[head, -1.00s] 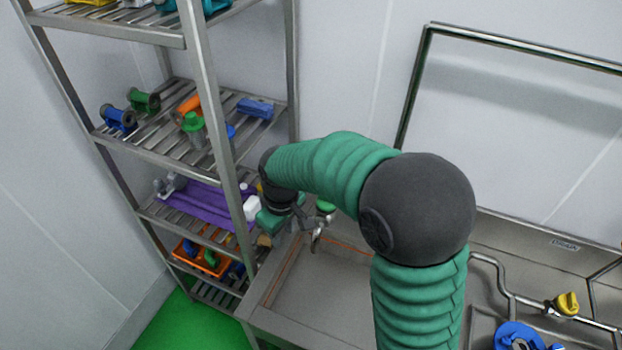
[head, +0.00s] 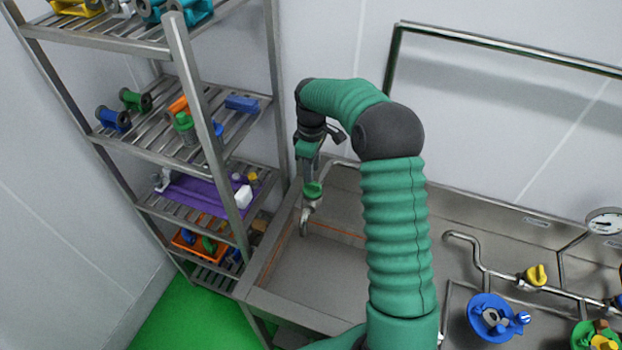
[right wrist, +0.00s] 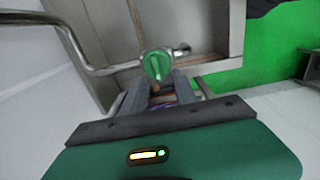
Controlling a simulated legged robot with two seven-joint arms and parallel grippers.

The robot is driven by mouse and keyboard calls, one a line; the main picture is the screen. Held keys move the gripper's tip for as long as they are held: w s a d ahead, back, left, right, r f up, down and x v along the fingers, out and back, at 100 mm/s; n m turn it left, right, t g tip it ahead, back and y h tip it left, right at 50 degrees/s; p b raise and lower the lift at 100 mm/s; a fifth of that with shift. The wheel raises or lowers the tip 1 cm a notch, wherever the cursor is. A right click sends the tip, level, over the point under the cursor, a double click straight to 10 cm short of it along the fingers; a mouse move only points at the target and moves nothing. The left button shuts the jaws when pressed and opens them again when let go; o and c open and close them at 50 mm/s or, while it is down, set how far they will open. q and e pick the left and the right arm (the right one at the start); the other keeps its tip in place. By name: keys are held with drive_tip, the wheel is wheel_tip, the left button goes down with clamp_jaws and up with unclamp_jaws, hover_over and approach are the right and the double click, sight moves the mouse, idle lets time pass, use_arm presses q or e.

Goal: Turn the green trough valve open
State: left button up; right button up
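The green trough valve (head: 313,190) is a small round green knob on a metal pipe at the left end of the steel trough (head: 320,275). In the right wrist view the knob (right wrist: 156,65) shows a raised bar across its face. My right gripper (head: 311,172) points down at the knob from just above it. In the wrist view its two fingers (right wrist: 160,84) stand apart, with the knob just past their tips. I cannot tell whether they touch it. My left gripper is not in view.
A steel shelf rack (head: 180,155) with colored parts stands to the left, close to the trough. At right are a yellow valve (head: 536,275), a blue round part (head: 497,318) and a gauge (head: 604,221). The trough floor is clear.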

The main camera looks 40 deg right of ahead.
sight(313, 183)
drive_tip(key=f, duration=0.2)
drive_tip(key=d+f, duration=0.1)
drive_tip(key=f, duration=0.1)
drive_tip(key=f+p, duration=0.1)
drive_tip(key=f, duration=0.1)
drive_tip(key=shift+w+d+f, duration=0.2)
drive_tip(key=shift+w+d, duration=0.05)
drive_tip(key=shift+s+a+r, duration=0.1)
drive_tip(key=shift+s+a, duration=0.1)
drive_tip(key=shift+a, duration=0.35)
drive_tip(key=shift+c, duration=0.8)
drive_tip(key=shift+w, duration=0.15)
drive_tip(key=c, duration=0.5)
drive_tip(key=shift+d, duration=0.25)
clamp_jaws()
